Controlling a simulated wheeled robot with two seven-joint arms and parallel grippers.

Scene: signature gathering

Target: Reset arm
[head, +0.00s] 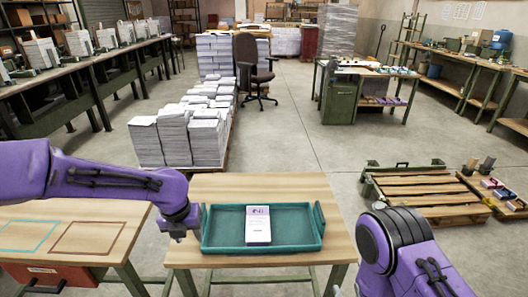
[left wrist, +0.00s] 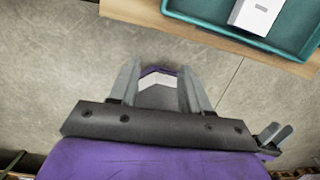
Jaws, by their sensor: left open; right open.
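My left gripper (head: 178,238) hangs at the left front of the wooden table (head: 270,188), beside the teal tray (head: 222,240). In the left wrist view its two grey fingers (left wrist: 159,88) are wide apart with nothing held between them. My right arm comes in at the lower right of the head view, its gripper outside that picture. Two grey fingertips, apart, that look like my right gripper (left wrist: 276,134) show at the right of the left wrist view. A white box with a purple end (head: 258,226) lies in the tray; it also shows in the left wrist view (left wrist: 262,14).
Stacked papers on a pallet (head: 175,138) stand behind. A wooden pallet (head: 425,190) lies on the floor at right. Floor between the tables and the green workbench (head: 340,100) is clear.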

